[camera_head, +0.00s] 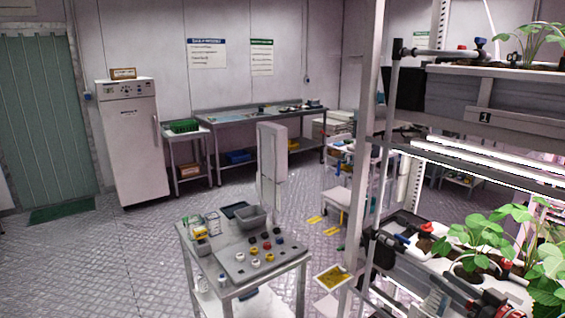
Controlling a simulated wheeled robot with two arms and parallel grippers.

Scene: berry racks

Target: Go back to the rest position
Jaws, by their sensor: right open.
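My left gripper is not in view.
The metal rack post (362,180) and upper trough (500,93) rise close on the right. A small metal table (232,268) with knobs and a grey bin (252,221) stands in front. The floor (110,255) at left is clear, before a white cabinet (130,150).

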